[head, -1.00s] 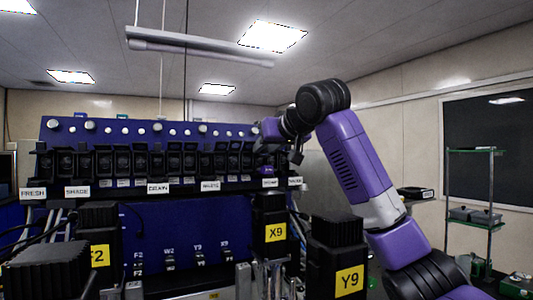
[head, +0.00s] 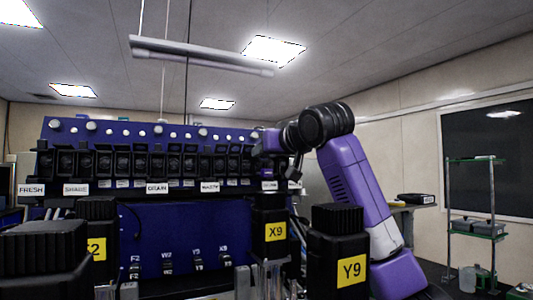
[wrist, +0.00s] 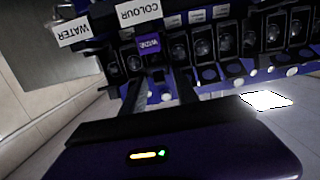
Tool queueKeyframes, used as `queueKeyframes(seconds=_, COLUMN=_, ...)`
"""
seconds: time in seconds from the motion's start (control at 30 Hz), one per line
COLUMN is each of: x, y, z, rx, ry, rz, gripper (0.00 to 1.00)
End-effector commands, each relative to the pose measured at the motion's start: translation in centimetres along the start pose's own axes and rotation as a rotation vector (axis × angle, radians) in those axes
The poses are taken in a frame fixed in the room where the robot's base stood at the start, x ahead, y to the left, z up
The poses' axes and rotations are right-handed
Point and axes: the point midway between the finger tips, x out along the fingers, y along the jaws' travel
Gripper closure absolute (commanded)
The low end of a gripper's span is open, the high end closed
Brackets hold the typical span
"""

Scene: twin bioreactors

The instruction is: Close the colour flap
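The COLOUR label (wrist: 139,12) shows upside down in the wrist view, next to the WATER label (wrist: 73,31). A small purple tag (wrist: 150,44) sits by it, on the black pump unit facing my fingers. In the head view the COLOUR label (head: 269,185) is near the right end of the row. My gripper (wrist: 158,80) points at this unit, with its two dark fingers apart and nothing seen between them. In the head view my gripper (head: 271,165) is in front of the unit and hides much of it. I cannot tell the colour flap's angle or whether a finger touches it.
A row of black pump units (head: 155,163) with knobs above runs left along the blue panel (head: 185,232). Black blocks marked X9 (head: 272,215) and Y9 (head: 337,220) stand below and in front of my arm. A shelf rack (head: 475,200) stands at the right.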

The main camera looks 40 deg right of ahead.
Motion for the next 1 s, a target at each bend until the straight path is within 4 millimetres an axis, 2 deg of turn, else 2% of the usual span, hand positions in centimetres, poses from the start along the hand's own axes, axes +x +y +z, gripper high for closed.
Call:
queueKeyframes(seconds=0.17, x=-0.8, y=0.0, z=0.1, rx=0.001, ry=0.001, rz=0.000, gripper=0.64)
queueKeyframes(seconds=0.4, x=-4.6, y=0.0, z=0.2, rx=0.000, ry=0.005, rz=0.000, gripper=0.64)
queueKeyframes(seconds=0.6, x=-7.1, y=0.0, z=0.1, rx=0.000, ry=0.002, rz=-0.001, gripper=0.64)
queueKeyframes(seconds=0.73, x=-7.7, y=0.0, z=0.1, rx=0.000, ry=0.000, rz=-0.001, gripper=0.64)
queueKeyframes(seconds=1.0, x=-7.8, y=0.0, z=0.0, rx=0.000, ry=0.000, rz=0.000, gripper=0.64)
